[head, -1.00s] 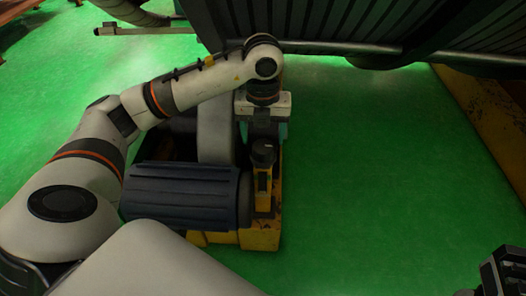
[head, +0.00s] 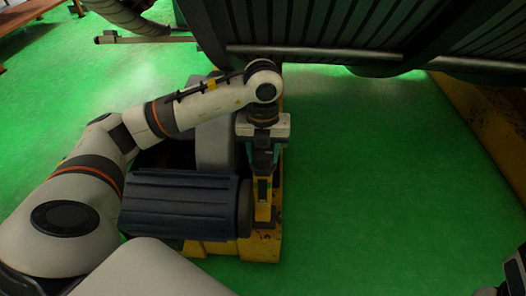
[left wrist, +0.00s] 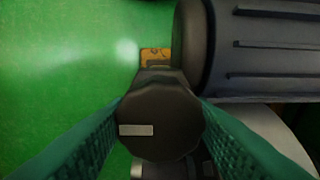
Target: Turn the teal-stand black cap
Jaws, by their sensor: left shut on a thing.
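The black cap (left wrist: 160,125) is round with faceted sides and a pale bar mark on its top, seen in the left wrist view. The teal fingers of my left gripper (head: 262,165) lie on its two sides and are shut on it. In the head view the gripper points down over the stand and hides the cap. The cap's stand (head: 263,211) looks yellow and dark below the gripper; I see no clear teal on it. Only a bit of my right gripper (head: 516,272) shows at the lower right edge, and its fingers cannot be made out.
A dark ribbed motor body (head: 180,203) lies close left of the stand, on a yellow base (head: 259,247). A large dark ribbed machine (head: 330,30) spans the top. Green floor (head: 390,180) to the right is clear, up to a yellow beam (head: 490,130).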

